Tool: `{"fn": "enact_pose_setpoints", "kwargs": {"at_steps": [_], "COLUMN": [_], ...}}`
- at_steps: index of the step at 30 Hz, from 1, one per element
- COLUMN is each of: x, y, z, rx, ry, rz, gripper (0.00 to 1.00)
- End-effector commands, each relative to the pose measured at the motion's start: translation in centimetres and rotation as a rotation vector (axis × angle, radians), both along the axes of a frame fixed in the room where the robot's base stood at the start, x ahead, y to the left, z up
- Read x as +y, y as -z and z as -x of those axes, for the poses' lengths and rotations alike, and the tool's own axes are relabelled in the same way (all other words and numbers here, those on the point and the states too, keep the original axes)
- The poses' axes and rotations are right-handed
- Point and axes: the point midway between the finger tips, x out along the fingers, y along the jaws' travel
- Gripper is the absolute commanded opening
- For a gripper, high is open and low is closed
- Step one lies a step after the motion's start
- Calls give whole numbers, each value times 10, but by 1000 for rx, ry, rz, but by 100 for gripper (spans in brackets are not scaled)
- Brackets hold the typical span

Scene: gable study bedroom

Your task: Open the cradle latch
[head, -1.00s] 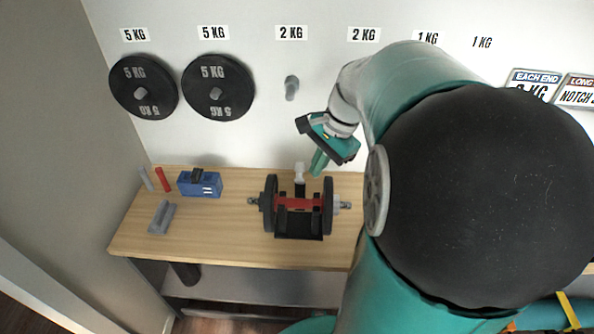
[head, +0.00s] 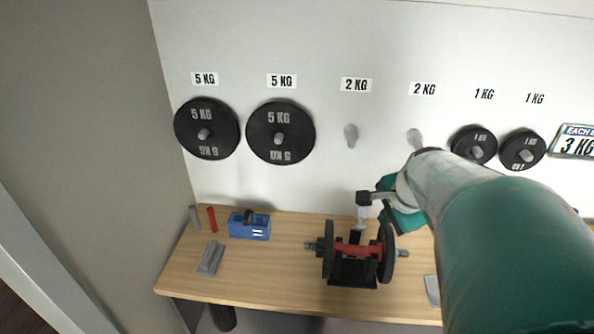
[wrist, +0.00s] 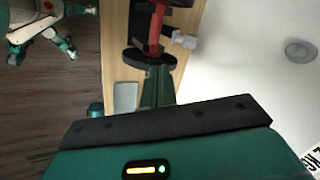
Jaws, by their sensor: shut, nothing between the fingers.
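The black cradle (head: 352,272) stands on the wooden bench and holds a dumbbell with black plates (head: 387,254) and a red bar (head: 352,249). A pale grey knob-like part (head: 362,218) stands upright behind the bar on a black post; it looks like the latch. It also shows in the wrist view (wrist: 184,40), right of the bar. My gripper (wrist: 158,72) is shut and empty, its green fingers pointing towards the nearer black plate. In the head view it is just right of the grey part, partly hidden by my arm. I cannot tell whether it touches anything.
A blue block (head: 249,226), a red rod (head: 211,219), a grey rod (head: 194,217) and a grey holder (head: 210,258) are on the bench's left. Black discs (head: 207,128) hang on wall pegs behind.

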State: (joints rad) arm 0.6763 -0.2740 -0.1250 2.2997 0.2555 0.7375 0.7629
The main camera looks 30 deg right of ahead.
Motion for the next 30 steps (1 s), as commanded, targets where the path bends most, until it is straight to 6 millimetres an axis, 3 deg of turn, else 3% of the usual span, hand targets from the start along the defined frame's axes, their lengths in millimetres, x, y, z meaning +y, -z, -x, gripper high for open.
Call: {"fn": "enact_pose_setpoints", "kwargs": {"at_steps": [8, 21, 24, 30], "x": [-8, -19, -24, -28], "y": [21, 95, 88, 85], "z": [-6, -38, -56, -74], "rx": [1, 2, -2, -3], "ry": [1, 4, 2, 3], "rz": [0, -1, 3, 3], "gripper": [0, 0, 0, 0]}}
